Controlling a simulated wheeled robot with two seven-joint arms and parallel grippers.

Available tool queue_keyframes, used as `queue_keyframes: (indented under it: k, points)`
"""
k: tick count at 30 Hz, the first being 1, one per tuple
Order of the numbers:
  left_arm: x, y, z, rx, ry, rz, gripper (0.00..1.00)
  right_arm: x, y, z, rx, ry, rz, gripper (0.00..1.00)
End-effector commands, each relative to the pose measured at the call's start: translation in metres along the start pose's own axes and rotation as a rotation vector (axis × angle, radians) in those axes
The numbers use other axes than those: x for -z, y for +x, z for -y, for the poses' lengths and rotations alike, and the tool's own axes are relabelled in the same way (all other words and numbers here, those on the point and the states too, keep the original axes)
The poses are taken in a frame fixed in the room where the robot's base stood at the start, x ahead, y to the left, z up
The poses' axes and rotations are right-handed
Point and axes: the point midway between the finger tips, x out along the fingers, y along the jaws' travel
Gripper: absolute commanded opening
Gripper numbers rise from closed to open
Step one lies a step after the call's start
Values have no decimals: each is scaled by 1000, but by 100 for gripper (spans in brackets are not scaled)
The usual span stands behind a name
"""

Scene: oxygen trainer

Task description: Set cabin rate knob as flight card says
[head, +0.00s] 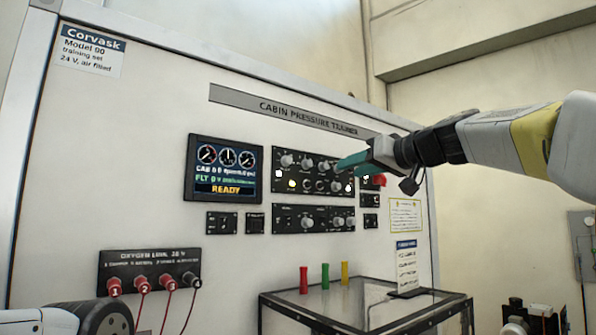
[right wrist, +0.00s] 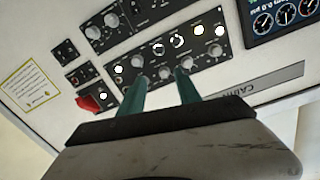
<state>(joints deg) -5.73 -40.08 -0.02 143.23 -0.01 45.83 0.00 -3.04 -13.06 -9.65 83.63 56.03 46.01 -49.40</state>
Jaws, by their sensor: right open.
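The upper control panel (head: 283,187) on the trainer is black with several grey knobs, white lamps and small dials. Its labels are too small to read, so I cannot tell which knob is the cabin rate one. My right gripper (head: 353,161) is open, its teal fingers in front of the panel's upper right knobs. In the right wrist view, the right gripper (right wrist: 160,84) has a grey knob (right wrist: 165,74) showing between its fingertips; contact cannot be told. A blue-headed card (head: 406,262) on the board's lower right may be the flight card; its lines are unreadable. My left gripper is out of view.
A display (head: 226,170) reads READY. A lower knob panel (head: 313,219) sits below. A red guarded switch (head: 379,180) is close to my right fingers. A glass-topped table (head: 350,301) with red, green and yellow pieces stands in front, and oxygen plugs (head: 148,271) with cables are lower left.

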Motion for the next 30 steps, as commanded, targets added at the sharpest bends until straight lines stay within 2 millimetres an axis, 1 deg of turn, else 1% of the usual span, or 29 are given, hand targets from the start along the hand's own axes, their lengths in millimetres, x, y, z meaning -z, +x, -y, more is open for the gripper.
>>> queue_keyframes:
  k: [1, 4, 8, 15, 18, 22, 29, 30]
  points:
    - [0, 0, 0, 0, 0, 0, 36, 11, 0, -2, 3, -12, -24, 40]
    - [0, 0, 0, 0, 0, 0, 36, 21, 4, -1, 9, -24, -45, 40]
    - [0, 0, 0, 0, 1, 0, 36, 22, 21, -1, 10, -25, -45, 40]
    - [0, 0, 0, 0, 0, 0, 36, 22, 59, -1, 9, -24, -43, 40]
    - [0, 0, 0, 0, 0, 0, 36, 23, 70, 0, 9, -24, -44, 40]
    - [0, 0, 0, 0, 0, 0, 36, 23, 77, 0, 10, -24, -44, 40]
    - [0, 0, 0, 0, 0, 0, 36, 24, 78, 0, 9, -24, -44, 40]
    - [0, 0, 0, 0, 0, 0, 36, 23, 78, 0, 9, -24, -44, 38]
